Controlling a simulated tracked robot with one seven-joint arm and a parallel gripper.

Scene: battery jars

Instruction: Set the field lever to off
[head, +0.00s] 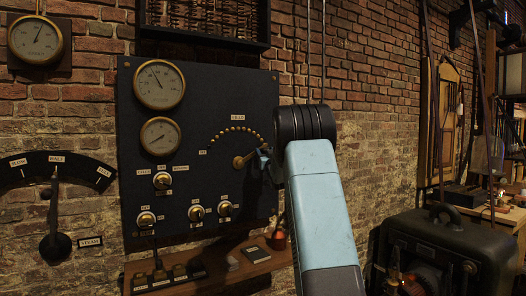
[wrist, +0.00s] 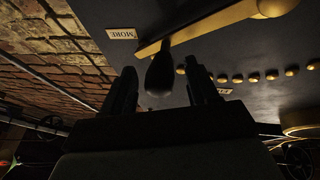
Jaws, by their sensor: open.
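The field lever (head: 239,162) is a brass arm on the dark panel, below a row of brass contact studs. In the head view it points right and slightly up, toward my gripper (head: 265,160), which is partly hidden by my arm. In the wrist view the brass lever (wrist: 205,28) carries a dark rounded handle (wrist: 160,75) near the MORE label (wrist: 122,33). My gripper (wrist: 163,88) is open, with one finger on each side of the handle and visible gaps. An off label (head: 203,152) sits at the left end of the stud arc.
The panel (head: 200,85) also bears two gauges and several small knobs (head: 162,181). A wooden shelf (head: 215,268) with small items juts out below. A large dark lever dial (head: 55,190) is at the left. A dark machine (head: 445,250) stands at the lower right.

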